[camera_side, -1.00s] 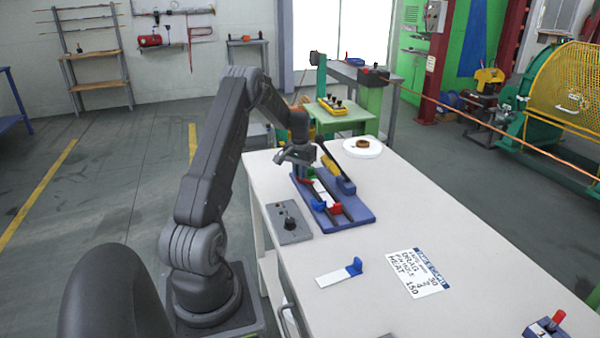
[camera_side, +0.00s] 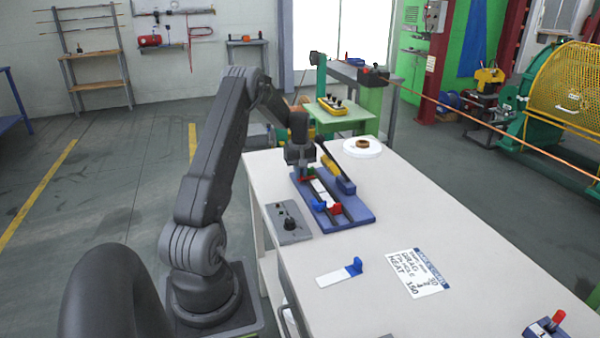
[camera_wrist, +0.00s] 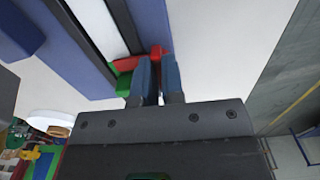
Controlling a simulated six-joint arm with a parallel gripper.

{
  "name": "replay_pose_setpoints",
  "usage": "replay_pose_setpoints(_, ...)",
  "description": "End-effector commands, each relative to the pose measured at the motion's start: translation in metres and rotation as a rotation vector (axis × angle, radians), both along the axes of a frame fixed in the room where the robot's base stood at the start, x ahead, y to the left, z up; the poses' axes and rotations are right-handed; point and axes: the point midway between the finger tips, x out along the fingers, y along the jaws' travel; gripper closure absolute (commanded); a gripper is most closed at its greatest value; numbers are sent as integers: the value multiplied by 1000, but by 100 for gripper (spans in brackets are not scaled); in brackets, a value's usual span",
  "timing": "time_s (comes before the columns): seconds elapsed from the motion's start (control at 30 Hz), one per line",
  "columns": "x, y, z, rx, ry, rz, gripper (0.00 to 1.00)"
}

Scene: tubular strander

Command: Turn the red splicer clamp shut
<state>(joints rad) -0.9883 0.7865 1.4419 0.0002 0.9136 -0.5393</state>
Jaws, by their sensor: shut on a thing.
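The blue splicer base (camera_side: 356,215) lies on the white table with dark rails and a pale strip along it. My gripper (camera_side: 304,172) points down at the base's far left end, by a green block (camera_side: 311,171). In the wrist view, my two blue-grey fingers (camera_wrist: 158,82) are shut on the red clamp (camera_wrist: 155,52), whose red end shows between and beyond the tips. The red bar runs left over the rail end, above the green block (camera_wrist: 122,82). The fingers hide part of the clamp. Another red piece (camera_side: 336,208) sits at the near end beside a blue piece (camera_side: 318,205).
A grey control box (camera_side: 288,222) stands left of the base. A white dish with a copper-coloured coil (camera_side: 362,145) is behind it. A white strip with a blue end (camera_side: 340,273) and a printed card (camera_side: 419,272) lie in front. The table's right side is mostly clear.

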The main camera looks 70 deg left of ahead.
Motion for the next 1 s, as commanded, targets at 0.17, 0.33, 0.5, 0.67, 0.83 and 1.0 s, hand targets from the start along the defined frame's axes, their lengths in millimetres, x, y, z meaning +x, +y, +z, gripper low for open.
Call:
replay_pose_setpoints(0.17,0,0,2,1,-2,45,100)
replay_pose_setpoints(0.33,0,0,2,1,-2,60,100)
replay_pose_setpoints(0.5,0,0,2,1,-2,62,100)
replay_pose_setpoints(0.67,0,0,2,1,-2,63,100)
replay_pose_setpoints(0.83,0,0,1,1,-2,61,76)
replay_pose_setpoints(1.0,0,0,1,0,-1,60,66)
